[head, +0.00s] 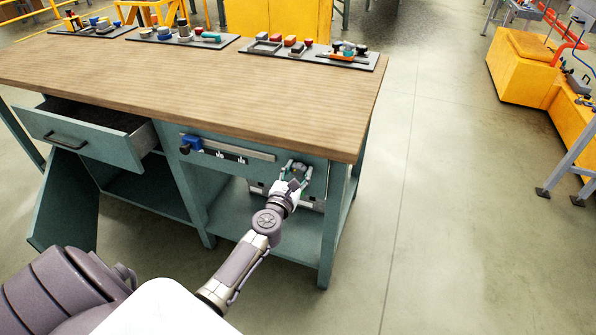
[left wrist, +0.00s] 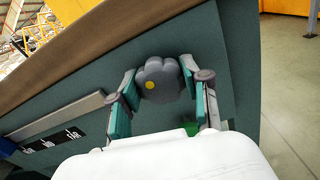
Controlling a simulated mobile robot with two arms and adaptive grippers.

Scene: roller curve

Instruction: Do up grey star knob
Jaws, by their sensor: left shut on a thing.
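The grey star knob (left wrist: 160,80) is a dark grey lobed knob with a yellow dot on its face, on the teal front panel of the workbench. It shows clearly in the left wrist view; in the head view my gripper mostly hides it. My left gripper (head: 296,170) is at the panel's right part, under the bench top. In the left wrist view its teal fingers (left wrist: 159,71) stand on either side of the knob and are shut on it. My right gripper is in neither view.
The wooden bench top (head: 200,85) overhangs just above my gripper. Left of it are a metal rail (head: 235,149) with labels and a blue clamp-like part (head: 191,143). A drawer (head: 85,135) and a cabinet door (head: 65,205) stand open.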

